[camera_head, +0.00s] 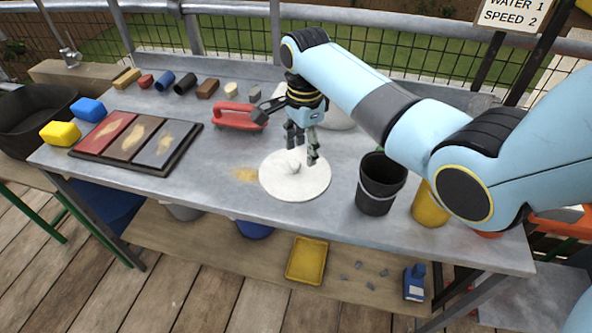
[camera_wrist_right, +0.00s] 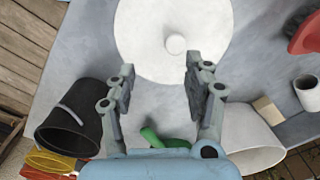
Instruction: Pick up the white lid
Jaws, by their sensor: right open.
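The white lid (camera_head: 290,180) is a round disc lying flat on the grey table, with a small round knob (camera_head: 294,168) at its middle. It also shows in the right wrist view (camera_wrist_right: 145,45), with its knob (camera_wrist_right: 175,44) upper centre, beyond the fingertips. My right gripper (camera_head: 302,155) is open and empty, above the lid near the knob. In the wrist view its two fingers (camera_wrist_right: 160,82) stand apart, with the knob ahead of the gap. I cannot tell whether a finger touches the lid. My left gripper is not in view.
A black bucket (camera_head: 378,190) stands right of the lid, with a yellow container (camera_head: 430,207) beyond it. A white bucket (camera_wrist_right: 250,140) shows behind the gripper. A red-handled float (camera_head: 238,116) and a tray of coloured samples (camera_head: 166,164) lie left. Yellowish powder (camera_head: 245,174) lies beside the lid.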

